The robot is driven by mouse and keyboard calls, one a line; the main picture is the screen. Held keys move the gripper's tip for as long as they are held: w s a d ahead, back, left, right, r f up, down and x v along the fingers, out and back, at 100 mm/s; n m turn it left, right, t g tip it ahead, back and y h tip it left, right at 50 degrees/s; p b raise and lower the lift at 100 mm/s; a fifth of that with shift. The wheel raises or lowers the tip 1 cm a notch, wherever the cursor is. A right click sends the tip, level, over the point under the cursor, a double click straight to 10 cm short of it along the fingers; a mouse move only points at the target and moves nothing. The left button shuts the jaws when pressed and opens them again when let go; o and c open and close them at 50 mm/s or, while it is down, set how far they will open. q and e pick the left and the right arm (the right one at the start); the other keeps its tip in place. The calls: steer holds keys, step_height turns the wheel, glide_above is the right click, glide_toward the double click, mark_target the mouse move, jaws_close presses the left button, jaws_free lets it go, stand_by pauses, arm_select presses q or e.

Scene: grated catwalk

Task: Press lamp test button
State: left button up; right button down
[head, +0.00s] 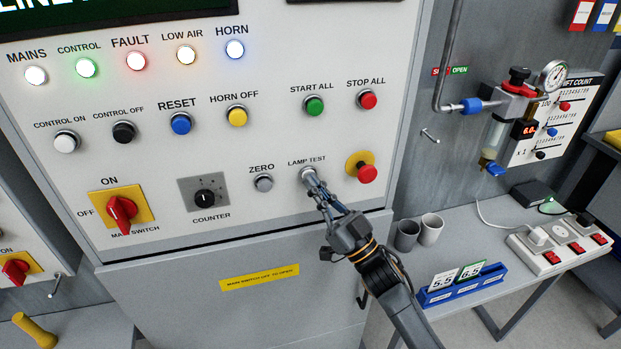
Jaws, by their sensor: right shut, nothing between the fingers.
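The lamp test button (308,174) sits on the grey control panel (225,150), under its LAMP TEST label. It is a small grey button, partly covered by my fingertips. My right gripper (316,186) reaches up from the lower right with its fingers shut and nothing between them. Its tips are at the button and look to be touching it; how far the button is pushed in cannot be told. The lamps in the top row, such as the MAINS lamp (36,75) and the HORN lamp (234,49), are all lit. My left gripper is not in view.
The grey ZERO button (264,183) is just left of the lamp test button. A red emergency stop knob (367,173) on a yellow plate is close on the right. A red main switch (121,209) is at lower left. Cups (407,234) stand on the right bench.

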steer(key=shift+s+d+p, duration=0.15)
steer(key=shift+s+p, duration=0.15)
steer(key=shift+s, duration=0.25)
steer(key=shift+s+d+p, duration=0.15)
steer(key=shift+s+p, duration=0.15)
steer(key=shift+s, duration=0.25)
steer(key=shift+s+d+p, duration=0.25)
steer(key=shift+s+p, duration=0.15)
steer(key=shift+s, duration=0.4)
steer(key=shift+s+d+p, duration=0.3)
steer(key=shift+s+p, duration=0.15)
steer(key=shift+s, duration=0.35)
steer(key=shift+s+d+p, duration=0.25)
steer(key=shift+s+p, duration=0.15)
steer(key=shift+s, duration=0.4)
